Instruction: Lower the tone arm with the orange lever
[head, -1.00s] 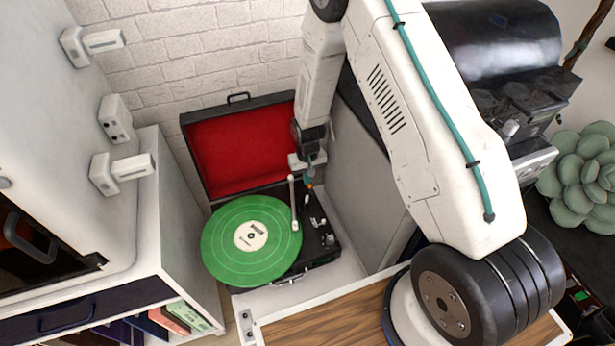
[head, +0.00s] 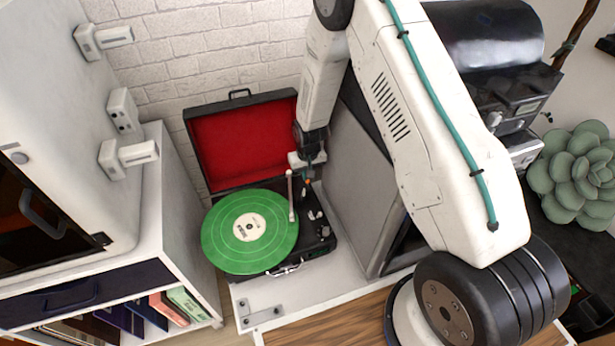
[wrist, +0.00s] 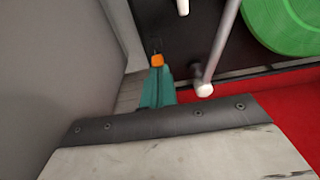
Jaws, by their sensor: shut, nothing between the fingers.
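The record player (head: 318,240) stands open on a white surface with a green record (head: 222,238) on it. Its pale tone arm (head: 291,200) reaches over the record's right edge; whether its tip touches is too small to tell. The tone arm (wrist: 220,50) also shows in the wrist view, right of my fingers. The orange lever (wrist: 157,61) shows as a small orange tip right at the ends of my teal fingers. My gripper (head: 308,174) is shut and empty, low over the deck's back right corner. Contact with the lever cannot be told.
The red-lined lid (head: 243,147) stands open behind the record. A grey panel (head: 352,190) rises close on the right of the player. A white cabinet (head: 150,200) stands on the left, and a brick wall is behind.

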